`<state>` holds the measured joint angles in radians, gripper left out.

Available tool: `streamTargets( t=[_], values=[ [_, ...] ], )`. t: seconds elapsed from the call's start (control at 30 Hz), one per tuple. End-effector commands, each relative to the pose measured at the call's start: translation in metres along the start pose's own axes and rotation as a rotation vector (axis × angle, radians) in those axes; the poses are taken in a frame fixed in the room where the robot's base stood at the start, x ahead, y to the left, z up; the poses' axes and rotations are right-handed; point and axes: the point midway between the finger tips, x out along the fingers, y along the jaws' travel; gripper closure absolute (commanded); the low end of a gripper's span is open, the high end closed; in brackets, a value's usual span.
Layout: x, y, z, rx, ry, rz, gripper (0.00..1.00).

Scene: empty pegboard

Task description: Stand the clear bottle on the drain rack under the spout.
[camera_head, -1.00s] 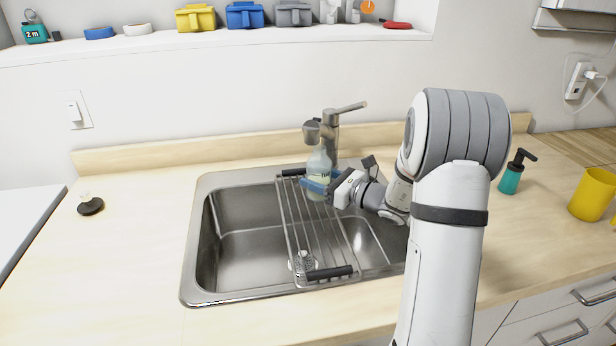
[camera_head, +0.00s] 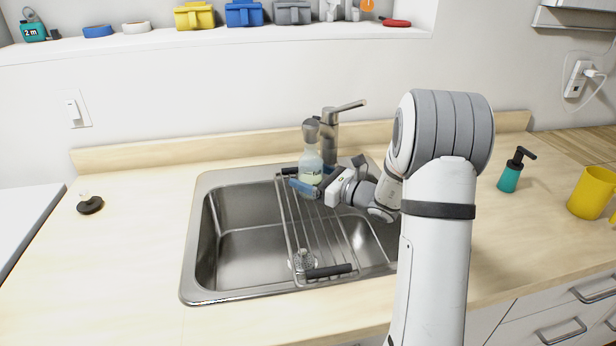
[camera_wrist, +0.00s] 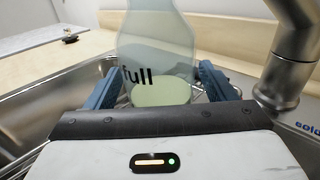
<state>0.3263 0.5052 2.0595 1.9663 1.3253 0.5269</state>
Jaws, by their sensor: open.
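The clear bottle (camera_head: 311,162) stands upright at the far end of the drain rack (camera_head: 318,232), under the faucet's spout (camera_head: 311,125). It holds pale greenish liquid at the bottom, and the word "full" shows on it in the wrist view (camera_wrist: 158,60). My gripper (camera_head: 306,187) is low at the bottle's base. In the wrist view its blue fingers (camera_wrist: 157,88) are spread on either side of the bottle, with a gap visible at the right. The bottle's base is partly hidden by my gripper, so its contact with the rack is hard to see.
The faucet (camera_head: 330,135) rises behind the sink, close to the bottle. The steel sink (camera_head: 240,255) lies open left of the rack. A teal soap dispenser (camera_head: 510,175) and yellow mug (camera_head: 592,192) stand right.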

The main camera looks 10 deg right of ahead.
Motion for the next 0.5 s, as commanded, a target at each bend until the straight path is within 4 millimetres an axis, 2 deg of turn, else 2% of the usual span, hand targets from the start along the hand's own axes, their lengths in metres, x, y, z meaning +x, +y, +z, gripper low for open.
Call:
streamTargets(
  t=[0.27,0.37,0.5],
  values=[
    [0.0,0.0,0.006,0.0,0.0,0.001,0.23],
    [-0.014,-0.001,0.003,-0.001,0.0,-0.002,0.23],
    [-0.044,-0.001,0.003,-0.001,0.0,-0.005,0.23]
  ],
)
